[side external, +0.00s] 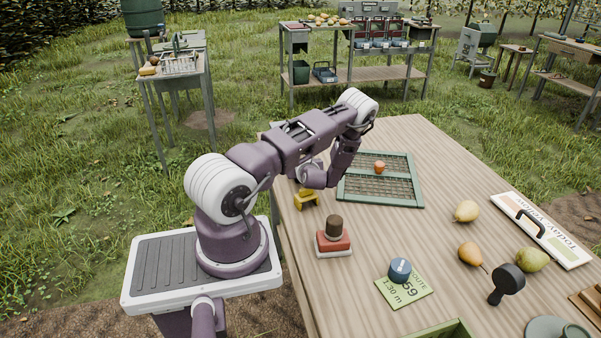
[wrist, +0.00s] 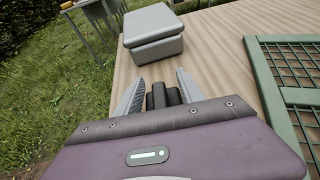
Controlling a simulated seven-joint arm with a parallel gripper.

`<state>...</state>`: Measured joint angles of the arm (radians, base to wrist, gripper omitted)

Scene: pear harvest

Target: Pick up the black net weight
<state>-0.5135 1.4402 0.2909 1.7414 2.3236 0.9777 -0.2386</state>
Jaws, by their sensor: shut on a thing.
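The black net weight (wrist: 166,96) shows in the wrist view as dark rounded pieces between the two grey fingers of my gripper (wrist: 160,79). My gripper is shut on it, with a finger on each side. The weight's lower part is hidden by my gripper's body. In the side external view the weight cannot be made out; my arm hides the fingers and whatever is between them. My gripper is at the far left part of the wooden table, left of the green mesh frame (side external: 346,202).
A grey lidded box (wrist: 153,38) stands just beyond the fingers. A yellow object (side external: 306,198) and a red-based stamp (side external: 333,243) are on the table's near left side. Pears (side external: 467,211), a black-handled tool (side external: 508,279) and a blue-topped round item (side external: 400,268) lie farther right.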

